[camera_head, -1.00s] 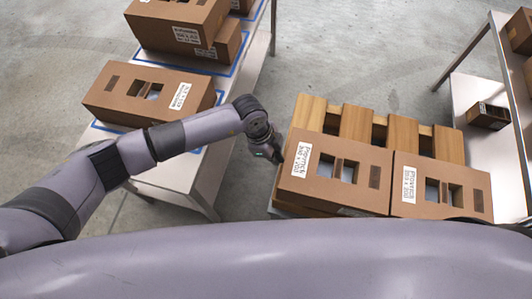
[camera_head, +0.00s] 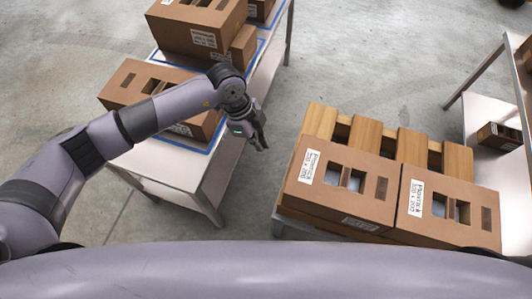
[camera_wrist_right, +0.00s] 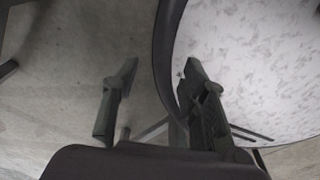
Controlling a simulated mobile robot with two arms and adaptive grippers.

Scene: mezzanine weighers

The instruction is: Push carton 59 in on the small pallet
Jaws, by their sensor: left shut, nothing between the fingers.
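Two brown cartons stand side by side on the small wooden pallet (camera_head: 367,135) in the head view. The left carton (camera_head: 372,208) and the right carton (camera_head: 462,229) have cut-outs and white labels, and meet or nearly meet along their shared side. I cannot read which is carton 59. The pallet's slats show bare along the far side; its near part is hidden by the cartons. My left gripper (camera_head: 262,138) is shut and empty, up and left of the left carton, clear of it. In the right wrist view my right gripper (camera_wrist_right: 159,68) is open and empty.
A table with blue tape lines (camera_head: 190,197) stands at the left, bearing a carton (camera_head: 125,87) under my left arm and stacked cartons (camera_head: 187,27) behind. A metal shelf (camera_head: 480,118) stands at the right with a small box (camera_head: 500,135). Floor is free between table and pallet.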

